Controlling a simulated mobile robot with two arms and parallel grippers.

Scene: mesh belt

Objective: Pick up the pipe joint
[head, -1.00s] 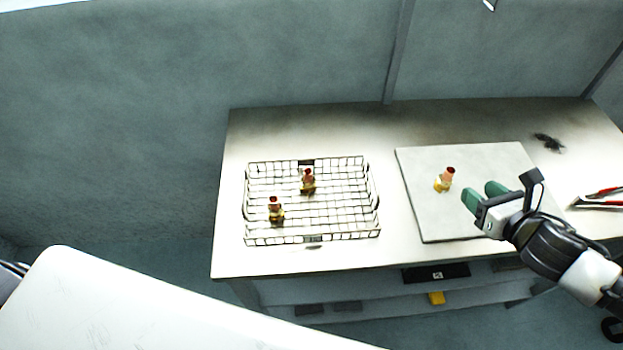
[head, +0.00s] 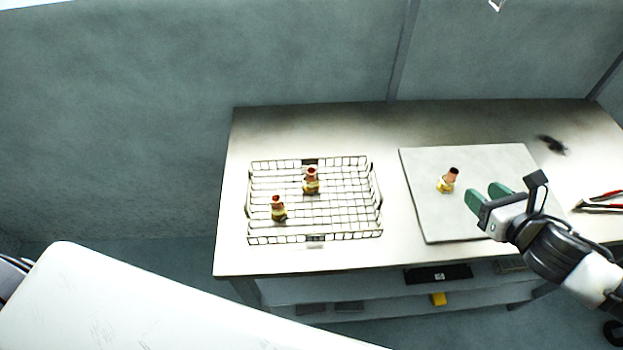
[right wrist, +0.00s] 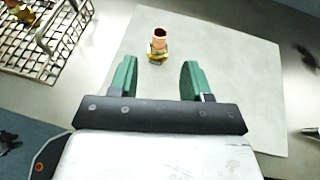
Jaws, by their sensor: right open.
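A small pipe joint (head: 448,180), copper on top with a brass-yellow base, stands on the light square board (head: 428,222) on the table. My right gripper (head: 483,196) is just to the right of it, with green fingers apart and nothing between them. In the right wrist view the pipe joint (right wrist: 158,46) lies beyond the fingertips, between their lines and nearer the left finger. The right gripper (right wrist: 157,75) does not touch it. Two similar pipe joints stand in the wire basket (head: 313,238), one near its middle (head: 311,181) and one at its left (head: 278,208). My left gripper is not in view.
The basket stands left of the board, with a strip of bare table between. Red-handled pliers (head: 600,203) lie right of the board. A dark tuft (head: 551,144) lies at the back right. A shelf below holds a yellow item (head: 438,299).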

